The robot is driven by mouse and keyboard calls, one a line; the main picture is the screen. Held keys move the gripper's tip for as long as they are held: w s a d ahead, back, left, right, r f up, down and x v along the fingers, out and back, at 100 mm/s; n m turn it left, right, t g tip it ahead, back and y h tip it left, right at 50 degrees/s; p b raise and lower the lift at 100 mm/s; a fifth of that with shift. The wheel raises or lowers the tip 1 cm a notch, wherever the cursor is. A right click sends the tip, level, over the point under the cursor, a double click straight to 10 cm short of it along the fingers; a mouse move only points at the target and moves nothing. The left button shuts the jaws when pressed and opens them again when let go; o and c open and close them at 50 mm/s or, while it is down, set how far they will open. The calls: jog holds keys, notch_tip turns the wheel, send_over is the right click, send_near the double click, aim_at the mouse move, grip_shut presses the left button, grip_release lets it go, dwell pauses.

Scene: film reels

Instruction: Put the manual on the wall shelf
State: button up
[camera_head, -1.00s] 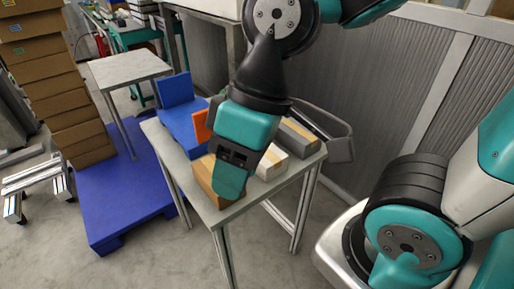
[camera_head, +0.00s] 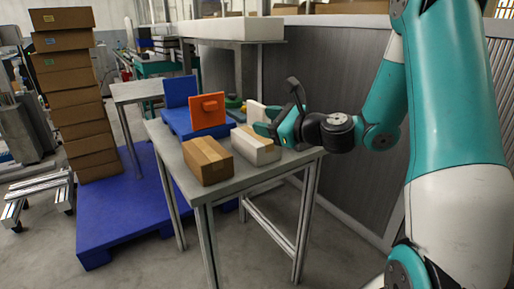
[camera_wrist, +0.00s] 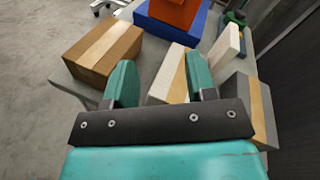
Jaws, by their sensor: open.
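No thing is clearly marked as the manual. A thin white slab, perhaps the manual, stands upright behind the white taped box in the head view (camera_head: 256,113) and in the wrist view (camera_wrist: 228,44). My gripper (camera_wrist: 162,78) is open and empty above the table. In the wrist view the white taped box (camera_wrist: 163,80) shows between and beyond its fingers. In the head view my gripper (camera_head: 274,128) is at the table's right side, partly covering the slab and the boxes. A long white raised surface (camera_head: 232,29) by the wall may be the wall shelf.
The grey table (camera_head: 228,190) also holds a brown box (camera_head: 208,160) and, in the wrist view, a grey taped box (camera_wrist: 262,108). An orange panel (camera_head: 208,112) stands by a blue stand (camera_head: 180,92). A corrugated wall (camera_head: 340,75) is close behind. A blue pallet (camera_head: 118,210) lies left.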

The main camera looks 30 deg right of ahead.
aim_at(260, 109)
jog(key=d+f+m+t+h, duration=0.2)
jog(key=d+f+m+h, duration=0.25)
jog(key=d+m, duration=0.45)
jog(key=shift+n+h, duration=0.3)
jog(key=shift+h, duration=0.05)
jog(key=w+p, duration=0.3)
jog(key=w, duration=0.2)
jog(key=w+p, duration=0.4)
jog(key=w, duration=0.2)
jog(key=w+r+p, duration=0.1)
jog(key=w+p, duration=0.3)
jog(key=w, duration=0.1)
jog(key=shift+w+a, duration=0.15)
jog(key=shift+w, duration=0.5)
jog(key=shift+c, duration=0.5)
grip_shut()
